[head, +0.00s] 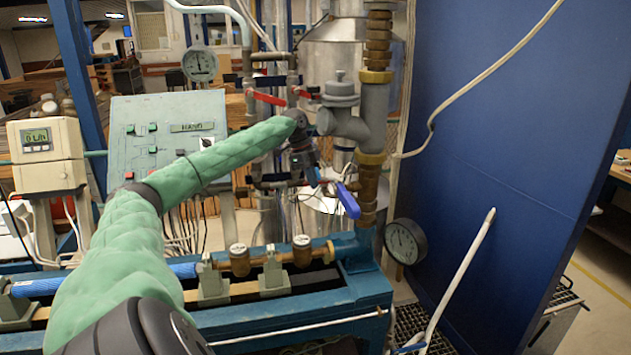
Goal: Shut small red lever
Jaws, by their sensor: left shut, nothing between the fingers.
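A small red lever (305,94) shows on the pipework just above my left wrist, partly hidden by it. A longer red lever (265,97) sits to its left on the neighbouring pipe and slants slightly down to the right. My left arm reaches in from the lower left. My left gripper (313,176) is below both red levers, pointing down, and is shut and empty. It is close to a valve with a blue lever (347,200); I cannot tell whether they touch. My right gripper is not in view.
A grey regulator (341,90) and brass-fitted pipe stand right of the levers. Gauges hang at upper left (200,64) and lower right (406,241). A control panel (168,138) stands at left. A blue wall panel (510,150) bounds the right side.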

